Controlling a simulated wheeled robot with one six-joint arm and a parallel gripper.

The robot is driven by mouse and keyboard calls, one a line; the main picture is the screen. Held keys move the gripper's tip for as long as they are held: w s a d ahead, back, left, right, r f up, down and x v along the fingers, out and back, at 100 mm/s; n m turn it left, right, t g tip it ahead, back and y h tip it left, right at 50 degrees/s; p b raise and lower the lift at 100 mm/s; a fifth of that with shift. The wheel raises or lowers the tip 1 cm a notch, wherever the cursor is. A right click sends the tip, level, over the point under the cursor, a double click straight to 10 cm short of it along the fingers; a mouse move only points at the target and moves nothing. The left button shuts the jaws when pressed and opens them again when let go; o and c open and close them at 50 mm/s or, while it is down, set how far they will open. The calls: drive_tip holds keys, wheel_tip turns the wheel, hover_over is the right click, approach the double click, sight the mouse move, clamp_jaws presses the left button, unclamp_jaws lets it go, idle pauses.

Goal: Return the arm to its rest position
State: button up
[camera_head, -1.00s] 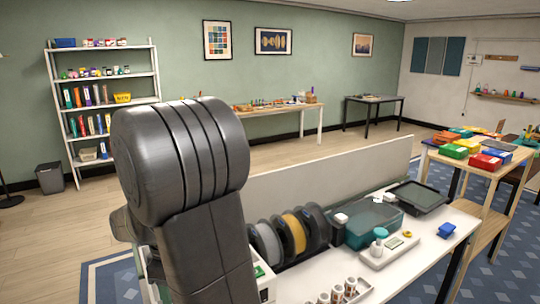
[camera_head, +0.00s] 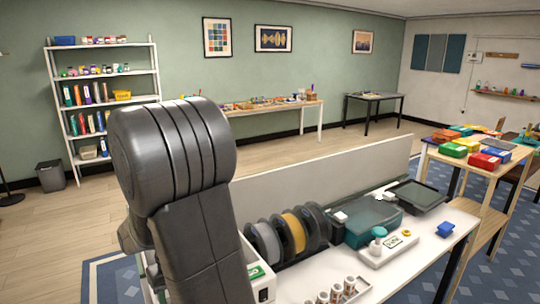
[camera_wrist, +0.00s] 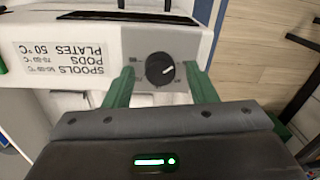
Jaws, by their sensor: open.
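My arm fills the left middle of the head view; its gripper is hidden there. In the wrist view my gripper (camera_wrist: 160,78) has two green fingers, spread apart, with nothing held between them. Beyond the fingertips is a black dial (camera_wrist: 160,68) on the grey panel of a white appliance (camera_wrist: 105,36). The dial appears between the fingers; whether a finger touches it I cannot tell. In the head view part of the white appliance (camera_head: 262,283) shows just right of my arm.
On the white bench (camera_head: 408,275) stand filament spools (camera_head: 292,233), a teal box (camera_head: 367,222), a dark tray (camera_head: 417,196), a small scale (camera_head: 385,252) and a vial rack (camera_head: 345,292). A low partition (camera_head: 320,183) runs behind. Floor to the left is open.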

drive_tip(key=m+p, duration=0.1)
drive_tip(key=m, duration=0.4)
drive_tip(key=shift+m, duration=0.3)
drive_tip(key=shift+s+d+m+t+p, duration=0.1)
drive_tip(key=shift+m+t+p, duration=0.45)
drive_tip(key=shift+m, duration=2.25)
drive_tip(key=shift+g, duration=0.25)
drive_tip(key=shift+d, duration=0.1)
